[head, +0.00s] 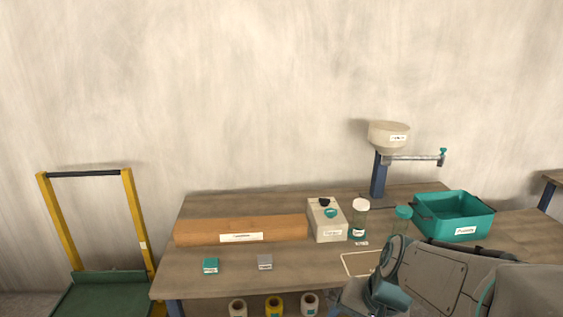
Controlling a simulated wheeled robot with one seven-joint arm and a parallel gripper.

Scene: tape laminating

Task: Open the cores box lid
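A small beige box (327,224) with a label on its front stands on the table, right of centre. The top looks closed. A long orange-brown box (207,233) with a white label lies to its left, with no visible opening. The labels are too small to read, so I cannot tell for sure which is the cores box. Part of my arm rises at the lower right, in front of the table and apart from both boxes. I cannot make out my gripper's fingers.
Right of the beige box stand a white-capped jar (360,218) and a teal-capped jar (402,220). An open teal crate (455,217) is farther right, and a post carries a beige bowl (389,137). A teal block (211,266) and a grey block (265,262) lie in front.

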